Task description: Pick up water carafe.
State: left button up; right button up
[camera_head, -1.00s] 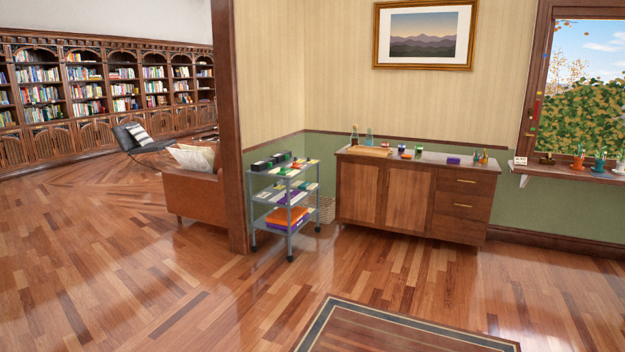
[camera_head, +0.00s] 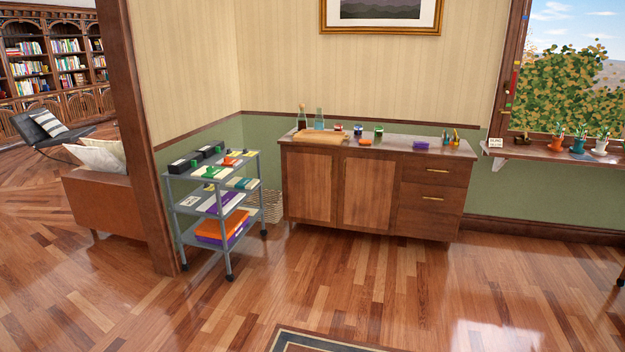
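A clear bluish glass bottle (camera_head: 319,119), which may be the water carafe, stands upright at the back left of the wooden sideboard's top. A darker brownish bottle (camera_head: 301,118) stands just left of it. A light wooden board (camera_head: 320,136) lies in front of both bottles on the sideboard (camera_head: 372,189). The bottles are small in view, so their contents are hard to tell. Neither of my grippers is in view.
A grey wheeled cart (camera_head: 221,231) loaded with boxes stands left of the sideboard, beside a wooden post (camera_head: 140,130). A woven basket (camera_head: 268,205) sits between them. A rug (camera_head: 310,342) lies in front. The wood floor before the sideboard is clear.

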aim_at(319, 119)
jog(key=i, duration=4.7)
